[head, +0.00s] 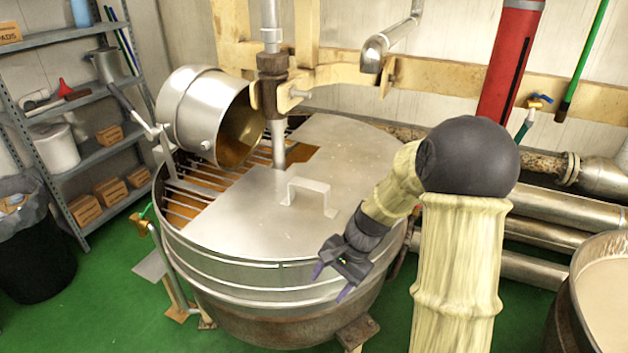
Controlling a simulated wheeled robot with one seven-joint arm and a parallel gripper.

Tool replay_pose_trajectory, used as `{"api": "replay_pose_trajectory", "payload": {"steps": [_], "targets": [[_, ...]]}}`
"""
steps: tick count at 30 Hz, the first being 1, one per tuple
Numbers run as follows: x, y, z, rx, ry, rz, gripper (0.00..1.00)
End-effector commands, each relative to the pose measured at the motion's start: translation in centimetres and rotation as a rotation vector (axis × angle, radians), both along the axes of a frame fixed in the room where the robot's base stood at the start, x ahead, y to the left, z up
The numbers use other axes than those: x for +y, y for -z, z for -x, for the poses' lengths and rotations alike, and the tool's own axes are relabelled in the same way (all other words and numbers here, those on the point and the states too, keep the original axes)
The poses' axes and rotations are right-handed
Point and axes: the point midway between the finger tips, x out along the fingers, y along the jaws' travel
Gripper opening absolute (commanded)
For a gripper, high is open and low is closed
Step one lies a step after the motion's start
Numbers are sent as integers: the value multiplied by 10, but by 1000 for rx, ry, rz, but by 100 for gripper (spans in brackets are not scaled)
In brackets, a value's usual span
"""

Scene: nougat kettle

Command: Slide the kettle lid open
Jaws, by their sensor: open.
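The kettle (310,328) is a large round metal vessel in the middle of the head view. Its flat grey lid (240,215) covers most of the top. A raised bracket-shaped handle (309,186) stands on the lid. At the left, the kettle's top is uncovered, with metal bars over brown contents. My gripper (332,284) is open and empty, with its purple fingers pointing down to the left. It shows in front of the kettle's right rim, below and right of the handle. I cannot tell whether it touches the rim.
A tilted metal pot (211,117) hangs over the kettle's left side. A vertical shaft (279,120) stands behind the handle. A shelf with boxes (84,209) and a black bin (30,245) are at left. A vat of pale liquid (607,290) is at right, below pipes.

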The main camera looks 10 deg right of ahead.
Motion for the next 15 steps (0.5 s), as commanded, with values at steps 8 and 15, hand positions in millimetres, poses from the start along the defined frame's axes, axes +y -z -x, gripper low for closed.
{"api": "replay_pose_trajectory", "payload": {"steps": [8, 15], "targets": [[-18, -17, -78, 164, 428, -429, 58], [-81, -42, -148, 259, 756, -904, 58]]}}
